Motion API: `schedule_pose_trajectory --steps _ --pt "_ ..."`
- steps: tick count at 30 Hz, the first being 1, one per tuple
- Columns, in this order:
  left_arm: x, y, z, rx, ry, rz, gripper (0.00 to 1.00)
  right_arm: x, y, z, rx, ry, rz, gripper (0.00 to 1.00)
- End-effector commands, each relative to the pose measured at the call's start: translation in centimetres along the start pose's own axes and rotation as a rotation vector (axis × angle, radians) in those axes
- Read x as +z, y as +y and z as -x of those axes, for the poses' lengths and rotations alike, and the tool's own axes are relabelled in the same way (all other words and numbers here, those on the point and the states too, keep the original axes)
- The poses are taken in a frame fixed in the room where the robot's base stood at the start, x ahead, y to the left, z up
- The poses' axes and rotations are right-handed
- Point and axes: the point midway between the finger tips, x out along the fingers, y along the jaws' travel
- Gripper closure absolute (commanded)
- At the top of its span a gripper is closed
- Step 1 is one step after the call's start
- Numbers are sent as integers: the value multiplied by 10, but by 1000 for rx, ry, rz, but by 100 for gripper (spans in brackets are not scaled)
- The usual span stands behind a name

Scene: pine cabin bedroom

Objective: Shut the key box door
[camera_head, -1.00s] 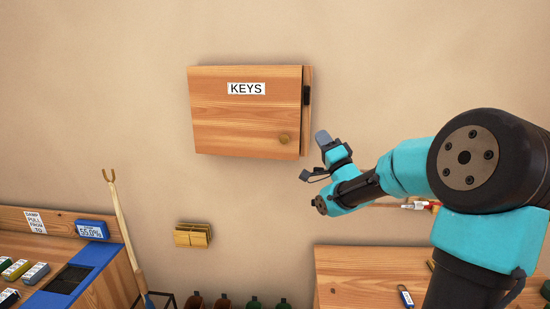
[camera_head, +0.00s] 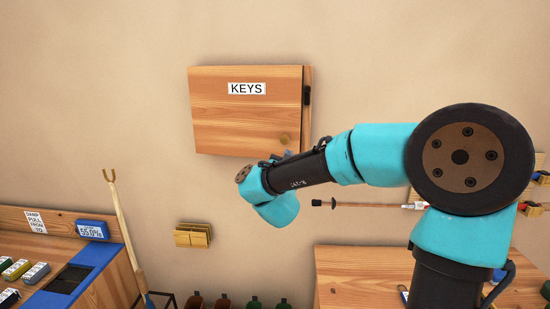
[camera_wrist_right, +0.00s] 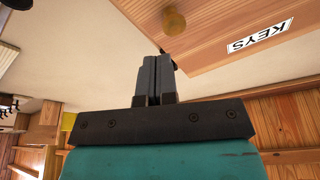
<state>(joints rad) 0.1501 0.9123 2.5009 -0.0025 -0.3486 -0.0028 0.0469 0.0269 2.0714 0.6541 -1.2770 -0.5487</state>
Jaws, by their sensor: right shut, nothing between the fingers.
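The wooden key box (camera_head: 308,120) hangs on the wall, with its door (camera_head: 235,110) labelled KEYS on the front. The door stands slightly ajar, with a dark gap along its right edge. A round brass knob (camera_head: 285,137) is near the door's lower right corner. My right gripper (camera_head: 285,155) is at the door's lower right, just below the knob, partly hidden by its own wrist. In the right wrist view its fingers (camera_wrist_right: 156,72) are shut and empty, close to the door's edge and knob (camera_wrist_right: 174,20); contact cannot be told. My left gripper is not in view.
A small brass holder (camera_head: 192,235) is on the wall below the box. A wooden bench (camera_head: 400,265) stands at the lower right and a blue-edged station (camera_head: 85,265) at the lower left, with a forked stick (camera_head: 122,215) beside it. The wall left of the box is bare.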

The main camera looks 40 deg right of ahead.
Motion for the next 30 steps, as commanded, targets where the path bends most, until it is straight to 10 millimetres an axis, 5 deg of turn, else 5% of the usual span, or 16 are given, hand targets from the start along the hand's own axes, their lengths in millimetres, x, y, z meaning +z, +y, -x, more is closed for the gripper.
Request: schedule_pose_trajectory --steps 12,30 --pt "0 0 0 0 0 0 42 32 -42 60 71 -256 348 100" --pt "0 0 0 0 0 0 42 36 -42 51 74 -267 364 100"
